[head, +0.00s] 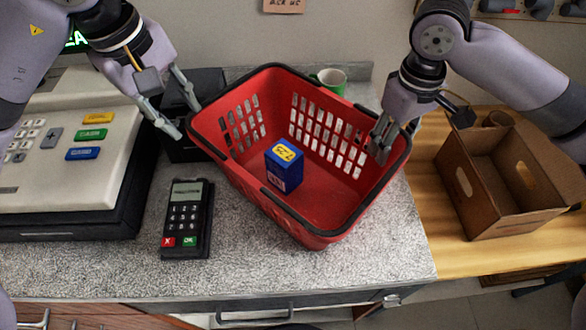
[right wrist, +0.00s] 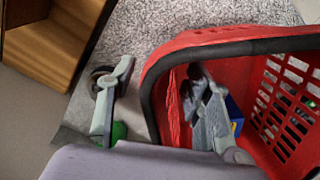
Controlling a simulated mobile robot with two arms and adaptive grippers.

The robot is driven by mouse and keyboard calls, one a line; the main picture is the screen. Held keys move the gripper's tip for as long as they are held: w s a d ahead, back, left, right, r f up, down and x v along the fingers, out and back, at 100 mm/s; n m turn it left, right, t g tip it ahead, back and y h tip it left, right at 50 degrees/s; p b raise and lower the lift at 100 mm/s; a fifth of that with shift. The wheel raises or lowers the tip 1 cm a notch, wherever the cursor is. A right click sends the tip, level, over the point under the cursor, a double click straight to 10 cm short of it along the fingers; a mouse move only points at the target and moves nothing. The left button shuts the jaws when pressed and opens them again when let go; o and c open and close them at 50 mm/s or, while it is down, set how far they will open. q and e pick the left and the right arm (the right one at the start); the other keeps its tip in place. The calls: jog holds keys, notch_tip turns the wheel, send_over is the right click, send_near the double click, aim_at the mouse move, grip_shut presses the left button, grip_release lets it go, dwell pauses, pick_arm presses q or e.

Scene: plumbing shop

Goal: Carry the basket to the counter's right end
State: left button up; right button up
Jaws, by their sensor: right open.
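The red basket (head: 330,222) with a dark rim stands on the speckled counter (head: 120,275), holding a blue box with a yellow label (head: 284,172). My left gripper (head: 187,121) is at the basket's left rim, its fingers apart; whether it touches the rim is unclear. My right gripper (head: 388,142) is at the right rim. In the right wrist view the basket (right wrist: 180,60) shows its rim between the spread fingers of this gripper (right wrist: 155,105), one inside the basket and one outside. The inner finger partly hides the blue box (right wrist: 235,112).
A card terminal (head: 187,218) and a cash register (head: 65,150) stand left of the basket. A cardboard box (head: 500,190) sits on a wooden surface (head: 430,225) to the right. Little bare counter shows right of the basket.

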notch_tip(320, 180, up, 12)
dwell(0.6)
dwell(0.4)
